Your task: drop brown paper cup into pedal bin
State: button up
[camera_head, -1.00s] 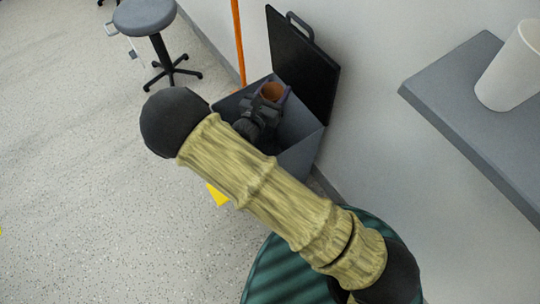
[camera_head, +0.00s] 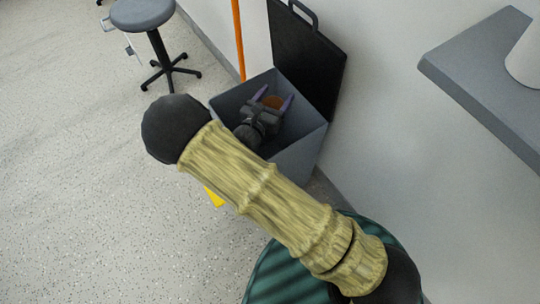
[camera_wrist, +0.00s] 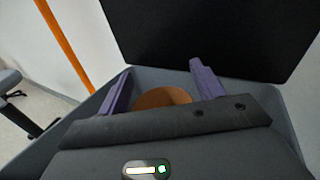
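The pedal bin (camera_head: 297,158) is a grey square bin with its black lid (camera_head: 308,60) raised against the wall. My gripper (camera_head: 274,95) is inside the bin's opening, its purple fingers spread apart.
A grey shelf (camera_head: 470,60) with a white cylinder (camera_head: 526,58) juts from the wall at right. A grey stool (camera_head: 142,14) stands at upper left. An orange pole (camera_head: 239,40) stands behind the bin. Floor at left is clear.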

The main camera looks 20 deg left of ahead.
jog(key=shift+o, duration=0.7)
jog(key=p+v, duration=0.2)
jog(key=v, duration=0.5)
jog(key=shift+s, duration=0.25)
jog(key=shift+a+p, duration=0.1)
jog(key=shift+p, duration=0.2)
